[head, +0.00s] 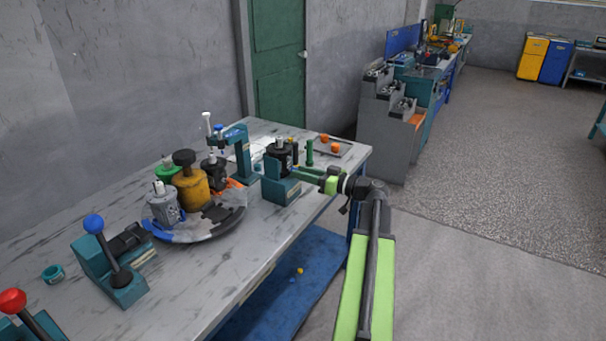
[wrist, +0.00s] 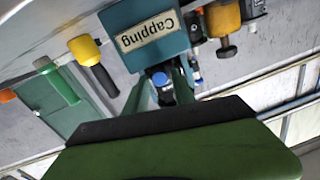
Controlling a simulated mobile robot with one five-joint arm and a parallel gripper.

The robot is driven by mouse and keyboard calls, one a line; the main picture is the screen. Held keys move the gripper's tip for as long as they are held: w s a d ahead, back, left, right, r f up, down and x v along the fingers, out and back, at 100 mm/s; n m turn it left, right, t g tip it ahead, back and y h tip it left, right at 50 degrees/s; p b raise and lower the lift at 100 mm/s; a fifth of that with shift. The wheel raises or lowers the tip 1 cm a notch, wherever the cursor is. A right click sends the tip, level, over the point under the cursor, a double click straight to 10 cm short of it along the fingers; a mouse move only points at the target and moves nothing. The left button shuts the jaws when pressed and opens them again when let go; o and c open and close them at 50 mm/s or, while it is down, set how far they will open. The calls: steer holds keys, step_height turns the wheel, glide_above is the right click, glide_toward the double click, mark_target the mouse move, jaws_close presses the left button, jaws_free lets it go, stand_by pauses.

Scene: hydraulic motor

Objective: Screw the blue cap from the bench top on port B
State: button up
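My gripper (head: 303,171) is at the right end of the bench, beside a teal station (head: 281,190) that carries a black motor (head: 280,157) with a silver shaft. In the wrist view the station's plate (wrist: 150,38) reads "Capping", upside down. A round blue part (wrist: 160,79), which looks like a cap, lies between my two green fingers (wrist: 163,84). I cannot tell whether the fingers press on it. A second small blue part (wrist: 196,77) shows just right of the fingers. Port B's marking cannot be made out.
A round turntable (head: 199,232) with several motors stands left of a teal press (head: 239,152). Lever stations stand at the near left. The floor right of the bench is clear.

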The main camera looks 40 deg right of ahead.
steer(key=n, duration=1)
steer(key=shift+s, duration=0.15)
steer(key=shift+d+f+b, duration=0.15)
steer(key=shift+d+b, duration=0.2)
steer(key=shift+b, duration=0.05)
steer(key=shift+f, duration=0.1)
jaws_close()
steer(key=shift+c, duration=0.2)
jaws_free()
steer(key=shift+o, duration=0.2)
